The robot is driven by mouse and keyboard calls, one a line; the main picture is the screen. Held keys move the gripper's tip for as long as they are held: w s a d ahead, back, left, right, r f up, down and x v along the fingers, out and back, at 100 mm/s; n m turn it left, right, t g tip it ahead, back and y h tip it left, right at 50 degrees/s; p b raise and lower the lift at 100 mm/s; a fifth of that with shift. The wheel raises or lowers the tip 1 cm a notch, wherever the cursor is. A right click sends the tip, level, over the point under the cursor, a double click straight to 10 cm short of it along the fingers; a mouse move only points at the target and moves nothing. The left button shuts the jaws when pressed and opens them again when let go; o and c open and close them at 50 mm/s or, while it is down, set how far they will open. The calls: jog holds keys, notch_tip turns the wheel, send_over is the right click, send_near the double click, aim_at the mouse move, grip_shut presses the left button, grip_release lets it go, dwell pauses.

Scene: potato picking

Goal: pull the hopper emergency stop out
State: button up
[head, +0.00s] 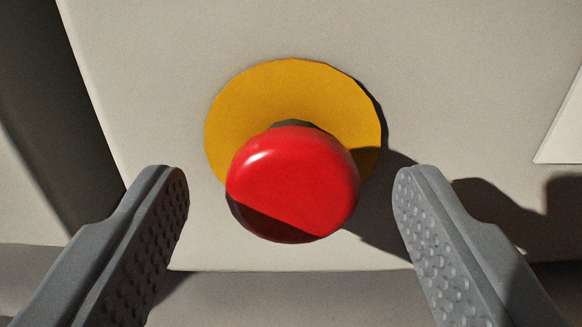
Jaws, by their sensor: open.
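The emergency stop is a red mushroom button (295,180) in the middle of the head view. It stands out from a round yellow plate (290,90) on a pale panel, with a bit of dark stem showing above the red head. My gripper (291,190) is open, with one grey studded finger on each side of the red head. Both fingers are apart from the button, with a clear gap left and right. The lower part of the red head is in shadow.
The pale panel (150,60) fills most of the view. A dark gap (35,80) runs down its left side. A white plate edge (565,130) shows at the far right. A grey ledge (290,295) lies below the panel.

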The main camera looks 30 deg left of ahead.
grip_shut()
jog(key=shift+s+a, duration=0.1)
jog(key=shift+a, duration=0.05)
jog(key=shift+s+p, duration=0.3)
jog(key=shift+p, duration=0.15)
jog(key=shift+s+d, duration=0.1)
jog(key=shift+d, duration=0.2)
jog(key=shift+d+f, duration=0.1)
jog(key=shift+d, duration=0.25)
grip_release()
jog(key=shift+a, duration=0.15)
